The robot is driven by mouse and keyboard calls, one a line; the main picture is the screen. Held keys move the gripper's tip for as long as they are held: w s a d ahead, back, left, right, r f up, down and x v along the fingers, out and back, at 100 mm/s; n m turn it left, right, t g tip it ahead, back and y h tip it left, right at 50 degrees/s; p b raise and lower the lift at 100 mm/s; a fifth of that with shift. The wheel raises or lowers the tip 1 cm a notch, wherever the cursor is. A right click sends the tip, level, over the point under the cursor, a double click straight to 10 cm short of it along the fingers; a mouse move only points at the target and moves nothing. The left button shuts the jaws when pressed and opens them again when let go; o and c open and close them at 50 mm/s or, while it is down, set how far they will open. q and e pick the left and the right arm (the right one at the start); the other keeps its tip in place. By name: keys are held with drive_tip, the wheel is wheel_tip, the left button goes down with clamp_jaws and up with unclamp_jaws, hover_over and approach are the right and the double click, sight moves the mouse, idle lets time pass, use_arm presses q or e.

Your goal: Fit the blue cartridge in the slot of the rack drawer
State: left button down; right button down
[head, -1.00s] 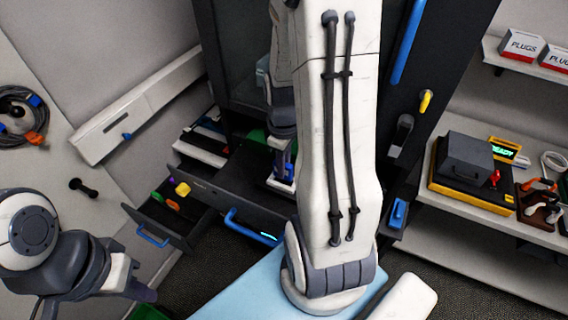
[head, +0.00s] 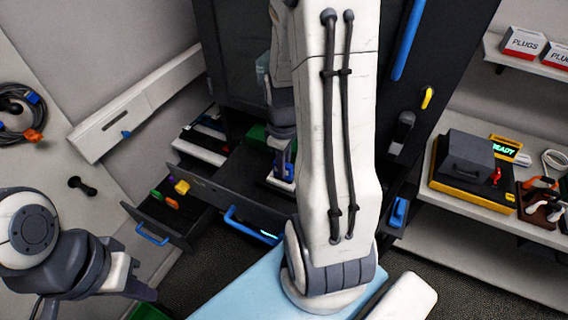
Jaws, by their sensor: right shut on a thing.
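The rack drawer (head: 206,186) is pulled out of the dark cabinet and has a blue handle (head: 246,228). My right arm crosses the middle of the head view and hides the right part of the drawer. My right gripper (head: 285,162) points down into the drawer beside that arm, shut on the blue cartridge (head: 284,174). The cartridge is low, by a white piece in the drawer. The slot is hidden, so I cannot tell whether the cartridge is in it. My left gripper (head: 139,291) is at the lower left, away from the drawer; its fingers are unclear.
A lower open drawer (head: 152,228) holds several small coloured pieces. A green piece (head: 257,137) lies at the back of the rack drawer. The shelf at right (head: 480,235) carries a black and yellow device (head: 467,170). A pale blue surface (head: 237,291) lies in front.

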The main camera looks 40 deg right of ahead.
drive_tip(key=shift+f+b, duration=0.5)
drive_tip(key=shift+f, duration=0.2)
idle(0.6)
drive_tip(key=shift+a+f, duration=0.15)
drive_tip(key=shift+f, duration=0.15)
drive_tip(key=shift+c, duration=1)
unclamp_jaws()
drive_tip(key=shift+s+f+b, duration=0.1)
drive_tip(key=shift+b, duration=0.25)
drive_tip(key=shift+d+r+p, duration=0.2)
drive_tip(key=shift+r+p, duration=0.65)
drive_tip(key=shift+p, duration=0.05)
drive_tip(key=shift+a+r+p, duration=0.1)
drive_tip(key=shift+r+p, duration=0.5)
drive_tip(key=shift+r, duration=0.05)
drive_tip(key=shift+r+p, duration=2.1)
drive_tip(key=shift+r, duration=0.15)
